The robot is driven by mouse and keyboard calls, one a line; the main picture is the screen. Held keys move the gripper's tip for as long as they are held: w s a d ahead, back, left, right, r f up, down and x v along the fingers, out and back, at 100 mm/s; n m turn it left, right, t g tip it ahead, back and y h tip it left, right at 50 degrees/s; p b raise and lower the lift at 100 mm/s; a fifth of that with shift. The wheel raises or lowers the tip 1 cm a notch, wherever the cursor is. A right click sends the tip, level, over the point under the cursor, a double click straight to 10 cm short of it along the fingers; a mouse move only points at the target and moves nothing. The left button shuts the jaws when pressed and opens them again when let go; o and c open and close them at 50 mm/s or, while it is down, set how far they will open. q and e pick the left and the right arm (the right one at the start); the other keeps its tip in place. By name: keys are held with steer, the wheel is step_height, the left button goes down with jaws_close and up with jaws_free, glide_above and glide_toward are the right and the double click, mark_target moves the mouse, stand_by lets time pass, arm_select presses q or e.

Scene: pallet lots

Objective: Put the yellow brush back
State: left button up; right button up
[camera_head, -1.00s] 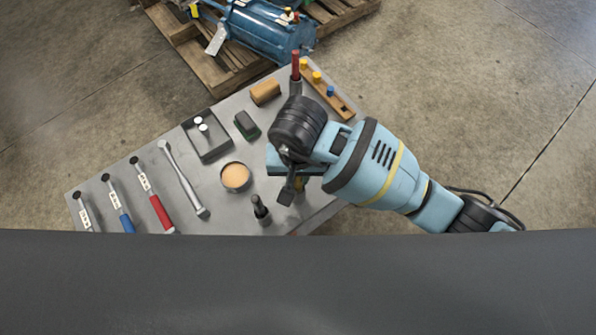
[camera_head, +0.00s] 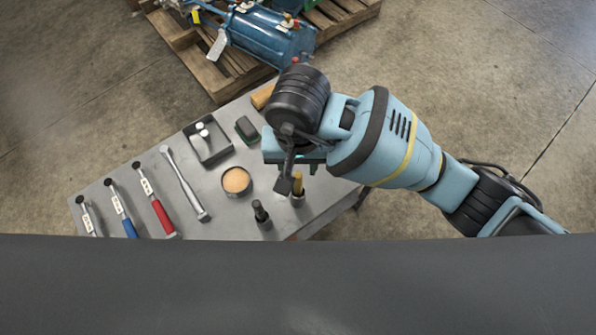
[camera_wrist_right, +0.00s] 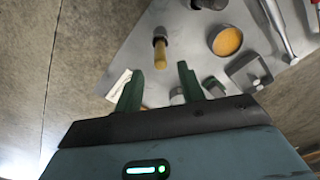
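My left gripper is not in view.
A pallet (camera_head: 190,40) stands behind.

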steer(key=shift+r, duration=2.3)
